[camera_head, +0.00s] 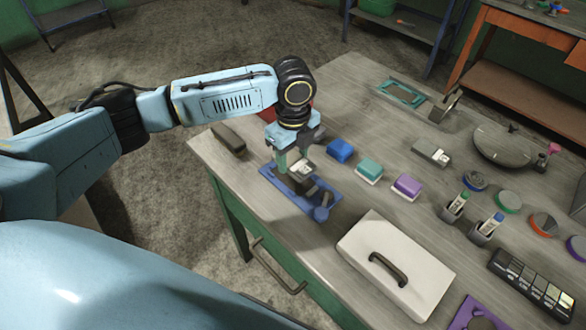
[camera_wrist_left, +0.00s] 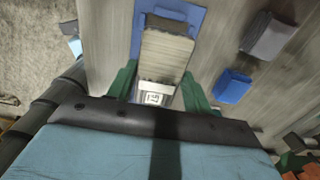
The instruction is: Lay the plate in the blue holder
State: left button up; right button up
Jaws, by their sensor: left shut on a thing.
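My left gripper (camera_head: 291,168) reaches down over the blue holder (camera_head: 273,172) near the table's left edge. Its green fingers (camera_wrist_left: 160,88) are shut on a pale, ribbed, block-like piece, which I take to be the plate (camera_wrist_left: 167,50). A white label with dark marks shows at its near end in the wrist view. The blue holder also shows around the plate's far end in the wrist view (camera_wrist_left: 196,18). The fingers partly hide the plate in the head view, and I cannot tell whether it touches the holder. My right gripper is not in view.
Blue (camera_head: 341,150), teal-green (camera_head: 369,169) and purple (camera_head: 407,186) blocks stand to the right of the holder. A white box lid with a dark handle (camera_head: 395,262) lies nearer. A dark block (camera_head: 229,139) lies left of the gripper. Bare wood separates these things.

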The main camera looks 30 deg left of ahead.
aim_at(293, 160)
pick_arm(q)
jog(key=shift+f+b, duration=0.3)
jog(key=shift+f, duration=2)
jog(key=o, duration=1.4)
jog(key=shift+f, duration=0.15)
jog(key=shift+o, duration=0.2)
notch_tip(293, 160, up, 12)
jog(key=shift+r+p, duration=0.15)
jog(key=shift+p, duration=0.65)
